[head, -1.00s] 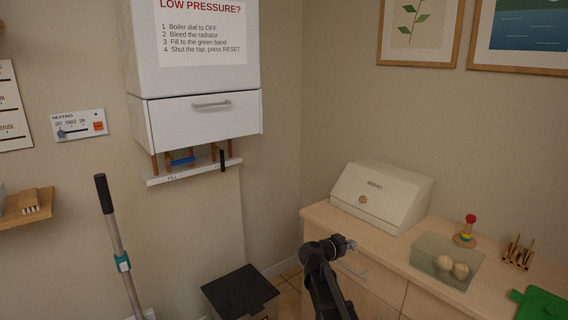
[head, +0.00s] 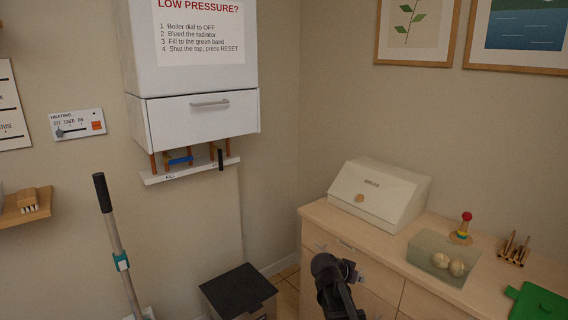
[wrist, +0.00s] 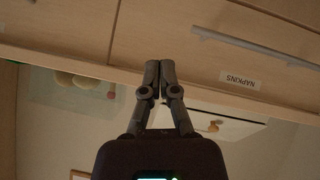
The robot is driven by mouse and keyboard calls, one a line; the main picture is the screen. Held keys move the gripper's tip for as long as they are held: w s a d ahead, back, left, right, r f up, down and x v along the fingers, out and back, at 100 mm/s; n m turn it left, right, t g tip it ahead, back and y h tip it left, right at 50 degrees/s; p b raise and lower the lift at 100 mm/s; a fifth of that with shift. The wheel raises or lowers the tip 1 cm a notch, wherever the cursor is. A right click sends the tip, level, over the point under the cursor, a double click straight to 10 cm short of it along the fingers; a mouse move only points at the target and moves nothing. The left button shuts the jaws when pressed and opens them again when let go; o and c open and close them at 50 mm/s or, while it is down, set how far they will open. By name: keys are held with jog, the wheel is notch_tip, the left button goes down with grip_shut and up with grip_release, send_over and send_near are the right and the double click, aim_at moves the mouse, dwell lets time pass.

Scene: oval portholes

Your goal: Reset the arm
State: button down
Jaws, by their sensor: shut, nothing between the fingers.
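My arm shows in the head view in front of the wooden drawer cabinet (head: 385,270), low in the picture. In the wrist view my gripper (wrist: 160,64) is shut with its fingertips together and nothing between them. The fingers are in front of the cabinet's drawer fronts. A drawer with a handle and a "NAPKINS" label (wrist: 240,79) is to the right of the fingers in that view. In the head view the fingertips are mostly hidden behind my arm.
A bread box (head: 380,195), a clear bin with round rolls (head: 443,258) and a green board (head: 538,303) are on the cabinet. A dark-lidded bin (head: 238,290) stands left of my arm. A boiler (head: 205,118) hangs on the wall; a long handle (head: 117,245) stands at left.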

jog(key=s+a+f+n+g+y, duration=0.3)
jog(key=s+n+y, duration=0.1)
jog(key=s, duration=0.5)
jog(key=s+a+f+n+g+y, duration=0.25)
jog(key=s+n+y, duration=0.2)
jog(key=s, duration=0.45)
notch_tip(320, 180, up, 17)
jog(key=p, duration=1.8)
jog(key=shift+w+a+r+m+p, duration=0.15)
jog(key=shift+a+m+p, duration=0.1)
jog(key=shift+m+p, duration=0.1)
